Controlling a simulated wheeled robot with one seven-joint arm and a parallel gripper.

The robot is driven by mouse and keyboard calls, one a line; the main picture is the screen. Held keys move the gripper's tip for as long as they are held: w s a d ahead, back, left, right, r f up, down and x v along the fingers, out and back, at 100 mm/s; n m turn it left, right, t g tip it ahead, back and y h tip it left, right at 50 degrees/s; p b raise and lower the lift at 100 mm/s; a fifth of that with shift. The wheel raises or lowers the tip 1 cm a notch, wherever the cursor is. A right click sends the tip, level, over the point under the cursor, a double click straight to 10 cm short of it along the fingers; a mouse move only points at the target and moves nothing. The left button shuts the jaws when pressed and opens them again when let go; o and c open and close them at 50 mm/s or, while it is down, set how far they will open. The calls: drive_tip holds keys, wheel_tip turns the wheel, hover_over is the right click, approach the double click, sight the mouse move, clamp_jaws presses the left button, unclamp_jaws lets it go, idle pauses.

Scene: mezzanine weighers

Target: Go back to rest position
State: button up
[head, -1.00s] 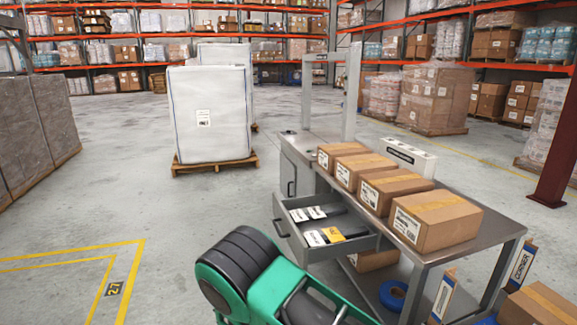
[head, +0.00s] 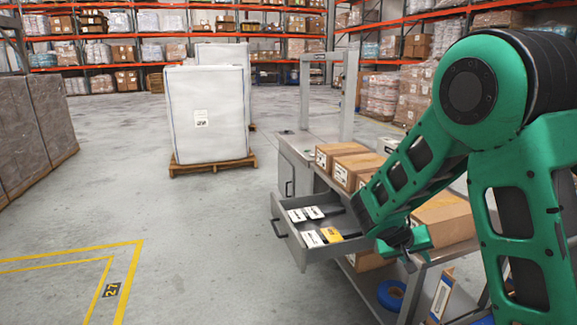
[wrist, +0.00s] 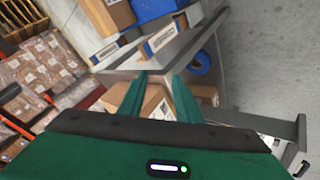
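My gripper (head: 404,248) hangs at the end of my green arm, low over the right end of the open drawer and the front edge of the metal workbench (head: 425,256). In the wrist view its two green fingers (wrist: 163,84) stand apart, with nothing held between them. Cartons show past the fingers, farther off. The open grey drawer (head: 285,237) holds several white cards and one yellow card. My arm hides much of the bench top and some of the cartons.
Cartons (head: 353,168) stand in a row on the bench. A blue tape roll (head: 392,294) lies on the lower shelf. A wrapped white load on a pallet (head: 213,165) stands beyond, left of the bench. The floor at left is clear, with yellow lines (head: 128,280).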

drive_tip(key=s+d+r+m+g+y, duration=0.1)
drive_tip(key=s+d+r+y, duration=0.15)
drive_tip(key=s, duration=0.55)
drive_tip(key=s+d+r+m+g+y, duration=0.1)
drive_tip(key=s+d+r+m+g, duration=0.15)
drive_tip(key=s, duration=0.65)
drive_tip(key=s+d+r+g+y, duration=0.1)
drive_tip(key=s+d+r+y, duration=0.15)
drive_tip(key=s, duration=0.55)
drive_tip(key=s+a+r+y, duration=0.1)
drive_tip(key=s+a+r, duration=0.1)
drive_tip(key=s, duration=0.9)
drive_tip(key=shift+a+m+y, duration=0.3)
drive_tip(key=shift+a+m, duration=0.05)
drive_tip(key=shift+a, duration=0.25)
drive_tip(key=shift+w+f, duration=0.3)
drive_tip(key=shift+w, duration=0.3)
